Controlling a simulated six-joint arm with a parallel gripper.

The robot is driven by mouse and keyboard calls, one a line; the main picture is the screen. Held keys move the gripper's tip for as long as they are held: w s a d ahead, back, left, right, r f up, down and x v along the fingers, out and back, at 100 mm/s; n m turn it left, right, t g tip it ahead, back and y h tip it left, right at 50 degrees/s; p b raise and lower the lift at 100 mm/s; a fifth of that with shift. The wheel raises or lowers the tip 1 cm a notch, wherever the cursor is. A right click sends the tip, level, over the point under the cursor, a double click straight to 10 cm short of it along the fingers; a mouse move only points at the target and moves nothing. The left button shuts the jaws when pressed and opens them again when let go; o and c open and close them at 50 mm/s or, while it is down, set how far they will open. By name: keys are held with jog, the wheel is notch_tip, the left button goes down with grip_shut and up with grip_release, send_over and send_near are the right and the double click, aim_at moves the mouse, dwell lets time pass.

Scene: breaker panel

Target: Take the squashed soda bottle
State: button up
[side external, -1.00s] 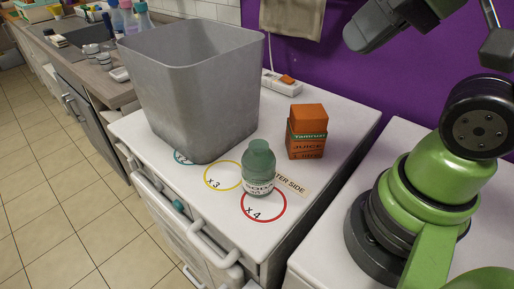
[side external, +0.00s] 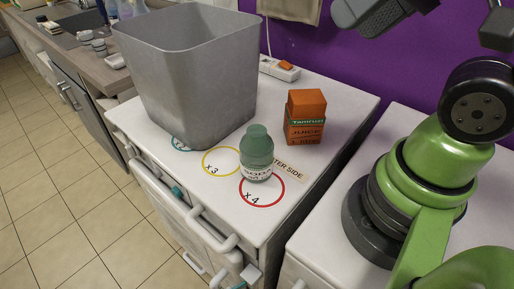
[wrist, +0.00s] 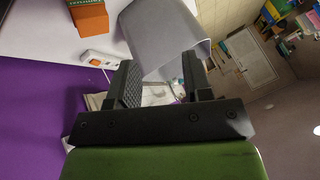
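The green soda bottle (side external: 257,155), short and with a pale "SODA" label, stands upright on the white cabinet top in the side external view. Its base overlaps the upper left part of the red "x4" ring (side external: 262,190). It is not visible in the wrist view. My gripper (wrist: 157,64) is open in the wrist view, with nothing seen between its two dark fingers. In the side external view only a dark part of my arm's end shows at the top edge, well above and right of the bottle.
A large grey bin (side external: 188,80) stands left of and behind the bottle. An orange juice carton (side external: 305,118) stands to the right of and behind it. A white power strip (side external: 280,69) lies by the purple wall (side external: 420,65). The cabinet top's front right is clear.

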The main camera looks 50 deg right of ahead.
jog(key=o, duration=0.8)
jog(key=shift+w, duration=0.1)
jog(key=m+g+h, duration=0.2)
jog(key=g, duration=0.5)
send_over(261, 131)
jog(key=f, duration=1.4)
jog(key=shift+d+f, duration=0.2)
jog(key=shift+f, duration=0.2)
notch_tip(261, 131, down, 5)
jog(key=shift+a+f, duration=0.15)
jog(key=shift+w+a+f, duration=0.1)
jog(key=shift+a+f, duration=0.1)
jog(key=shift+f, duration=1.2)
jog(key=shift+a+f, duration=0.2)
jog(key=shift+f, duration=1.2)
